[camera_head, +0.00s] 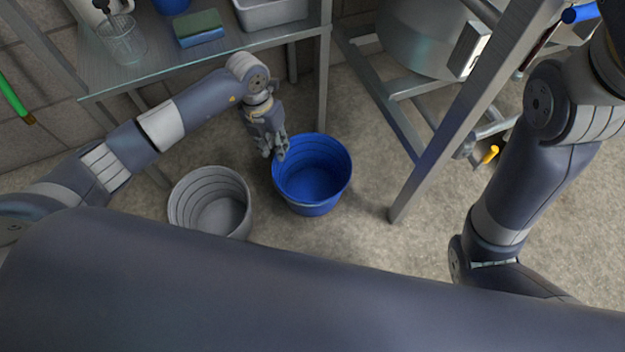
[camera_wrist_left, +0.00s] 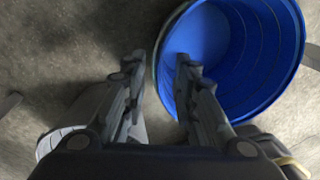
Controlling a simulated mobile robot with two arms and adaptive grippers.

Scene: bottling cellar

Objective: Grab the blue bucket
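The blue bucket (camera_head: 312,190) stands upright on the floor, empty as far as its inside shows. My left gripper (camera_head: 274,152) is at its far left rim, pointing down. In the left wrist view the left gripper (camera_wrist_left: 160,62) is open, its two fingers apart. The left edge of the blue bucket (camera_wrist_left: 225,60) lies between the fingertips in that view, with one finger over the outside and the other over the inside. Whether either finger touches the wall I cannot tell. My right arm shows at the right of the head view, but its gripper is out of view.
A grey bucket (camera_head: 181,206) stands close on the left of the blue one. A metal shelf (camera_head: 160,75) with a sponge (camera_head: 199,28) and a glass beaker (camera_head: 122,42) is behind. A metal frame leg (camera_head: 432,150) rises at the right.

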